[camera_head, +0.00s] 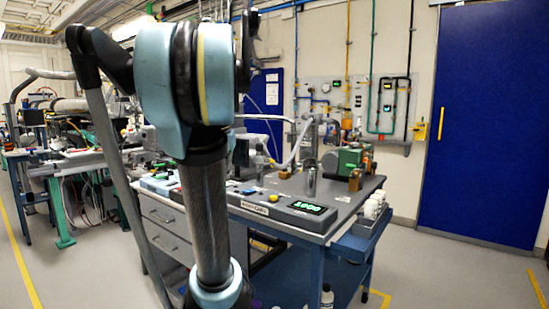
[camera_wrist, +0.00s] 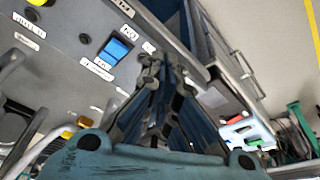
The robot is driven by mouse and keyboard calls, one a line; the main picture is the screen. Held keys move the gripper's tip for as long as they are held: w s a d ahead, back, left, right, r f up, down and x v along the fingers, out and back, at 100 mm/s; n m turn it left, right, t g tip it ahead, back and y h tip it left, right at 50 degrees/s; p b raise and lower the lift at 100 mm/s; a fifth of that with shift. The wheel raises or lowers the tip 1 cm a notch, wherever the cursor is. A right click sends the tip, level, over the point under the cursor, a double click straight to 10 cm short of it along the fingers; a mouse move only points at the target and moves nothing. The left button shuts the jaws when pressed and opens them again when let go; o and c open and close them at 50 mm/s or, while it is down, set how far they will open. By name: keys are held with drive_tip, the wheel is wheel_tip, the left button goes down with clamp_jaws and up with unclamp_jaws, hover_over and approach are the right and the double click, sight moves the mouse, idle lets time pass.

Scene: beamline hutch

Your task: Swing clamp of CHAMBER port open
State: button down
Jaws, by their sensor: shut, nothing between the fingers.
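My gripper (camera_wrist: 164,68) shows in the wrist view, with its dark linkage fingers close together and nothing between them. It is in front of a grey labelled panel (camera_wrist: 75,62) with a lit blue switch or display (camera_wrist: 115,48). I cannot tell whether the fingertips touch the panel. I cannot pick out the CHAMBER port or its clamp for certain in either view. In the head view my own arm blocks the middle of the picture and hides part of the bench behind it.
A grey-topped cart (camera_head: 345,195) carries a green-lit readout (camera_head: 308,207), metal fittings and a green device (camera_head: 350,158). White bottles (camera_head: 374,205) stand on its right side shelf. Another equipment bench (camera_head: 85,160) is at left. Open floor lies before the blue door (camera_head: 485,120).

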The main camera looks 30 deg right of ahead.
drive_tip(key=w+d+r+m, duration=0.2)
drive_tip(key=w+d+r, duration=0.2)
drive_tip(key=d, duration=0.3)
drive_tip(key=w+d+r+m, duration=0.1)
drive_tip(key=w+d+r, duration=0.2)
drive_tip(key=d, duration=0.4)
wheel_tip(320, 180, up, 4)
drive_tip(key=m+h, duration=0.2)
drive_tip(key=m, duration=0.1)
hover_over(261, 160)
drive_tip(key=s+d, duration=0.3)
drive_tip(key=d, duration=0.4)
wheel_tip(261, 160, down, 9)
drive_tip(key=a, duration=0.1)
drive_tip(key=shift+f+g, duration=0.2)
drive_tip(key=shift+g, duration=0.2)
drive_tip(key=shift+s+m, duration=0.2)
drive_tip(key=shift+m, duration=0.1)
